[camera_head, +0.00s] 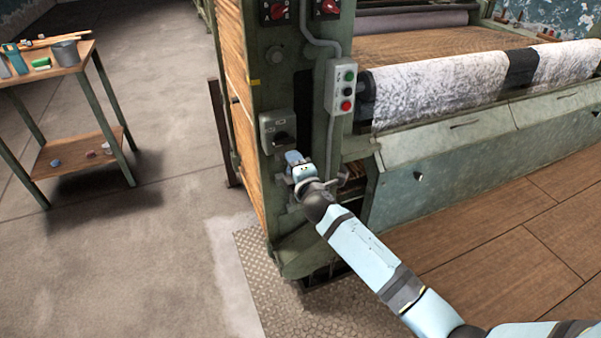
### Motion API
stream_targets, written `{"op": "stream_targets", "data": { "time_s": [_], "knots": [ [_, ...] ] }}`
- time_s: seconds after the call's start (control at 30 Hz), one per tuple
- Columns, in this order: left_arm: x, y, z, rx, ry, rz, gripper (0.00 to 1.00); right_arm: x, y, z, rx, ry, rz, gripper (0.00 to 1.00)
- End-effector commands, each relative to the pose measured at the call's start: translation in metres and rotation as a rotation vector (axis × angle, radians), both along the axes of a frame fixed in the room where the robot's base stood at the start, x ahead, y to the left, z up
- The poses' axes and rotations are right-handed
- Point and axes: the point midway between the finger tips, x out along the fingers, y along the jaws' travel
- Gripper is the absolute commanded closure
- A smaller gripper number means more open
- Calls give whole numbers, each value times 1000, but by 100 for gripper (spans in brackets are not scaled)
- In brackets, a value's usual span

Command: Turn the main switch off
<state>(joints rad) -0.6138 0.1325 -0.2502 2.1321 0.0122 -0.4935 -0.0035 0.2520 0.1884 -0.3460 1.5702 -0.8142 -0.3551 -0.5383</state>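A grey switch box (279,129) is fixed to the front of the green machine post, with a dark handle on its lower part. I take it to be the main switch. My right gripper (291,156) is just below the box, its tip close to the handle. From this angle I cannot tell whether they touch, nor whether the fingers are open or shut. The handle is small and dark, so its setting is not clear. My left gripper is not in view.
A control box (340,87) with green and red buttons hangs to the right of the switch. Two red knobs (277,11) (328,6) sit higher up. A fabric roll (440,88) lies along the machine. Left is a small table (78,68); floor between is clear.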

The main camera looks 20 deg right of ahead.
Motion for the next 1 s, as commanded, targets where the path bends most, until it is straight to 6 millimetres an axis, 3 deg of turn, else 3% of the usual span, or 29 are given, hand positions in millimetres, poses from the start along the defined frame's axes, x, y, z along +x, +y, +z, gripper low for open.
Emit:
{"op": "stream_targets", "data": {
  "time_s": [0.1,0.3,0.87,1.0],
  "knots": [
    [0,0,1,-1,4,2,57,-25,-1,0,0,1,1,61],
    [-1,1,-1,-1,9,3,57,-49,-1,0,1,1,1,61],
    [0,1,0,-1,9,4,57,-54,-2,1,0,-1,0,61],
    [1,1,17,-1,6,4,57,-54,-2,17,0,-1,0,61]
  ]
}}
